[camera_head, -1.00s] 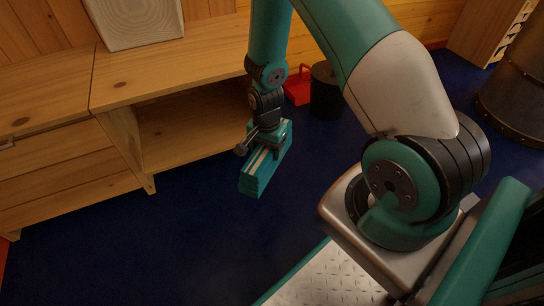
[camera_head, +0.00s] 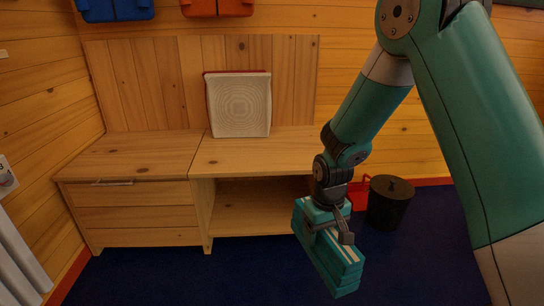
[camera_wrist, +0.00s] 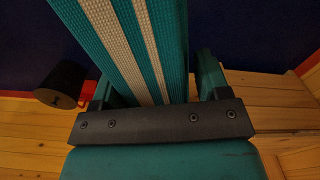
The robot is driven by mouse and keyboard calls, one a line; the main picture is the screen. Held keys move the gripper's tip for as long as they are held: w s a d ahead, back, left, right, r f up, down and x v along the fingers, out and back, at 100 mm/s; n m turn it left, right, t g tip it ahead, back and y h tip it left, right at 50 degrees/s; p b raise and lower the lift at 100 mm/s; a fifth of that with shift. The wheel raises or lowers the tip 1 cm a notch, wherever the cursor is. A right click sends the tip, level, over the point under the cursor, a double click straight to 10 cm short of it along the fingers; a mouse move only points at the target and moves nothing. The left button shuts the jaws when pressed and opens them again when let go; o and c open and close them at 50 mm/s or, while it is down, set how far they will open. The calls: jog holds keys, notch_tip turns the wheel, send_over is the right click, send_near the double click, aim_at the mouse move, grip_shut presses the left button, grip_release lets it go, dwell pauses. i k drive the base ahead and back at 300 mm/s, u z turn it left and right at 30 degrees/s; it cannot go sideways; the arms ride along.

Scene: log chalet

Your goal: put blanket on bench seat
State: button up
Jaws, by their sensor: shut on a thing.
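The blanket (camera_head: 338,262) is a folded teal block with pale stripes. My gripper (camera_head: 328,222) is shut on it and holds it in the air in front of the bench. In the wrist view the blanket (camera_wrist: 140,45) sits between the two fingers of my gripper (camera_wrist: 155,90). The bench seat (camera_head: 240,156) is a pale wooden top with an open space beneath, against the plank wall. The blanket is apart from the seat, in front of and lower in the picture than its right end.
A white patterned cushion (camera_head: 240,105) leans on the wall at the back of the bench. Drawers (camera_head: 130,215) stand at left. A dark bin (camera_head: 389,203) and a red object (camera_head: 359,192) stand on the floor at right. The seat's front part is clear.

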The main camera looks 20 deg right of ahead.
aim_at(275, 154)
jog(key=k, duration=0.45)
jog(key=u, duration=1.15)
jog(key=i, duration=1.7)
jog(key=z, duration=1.65)
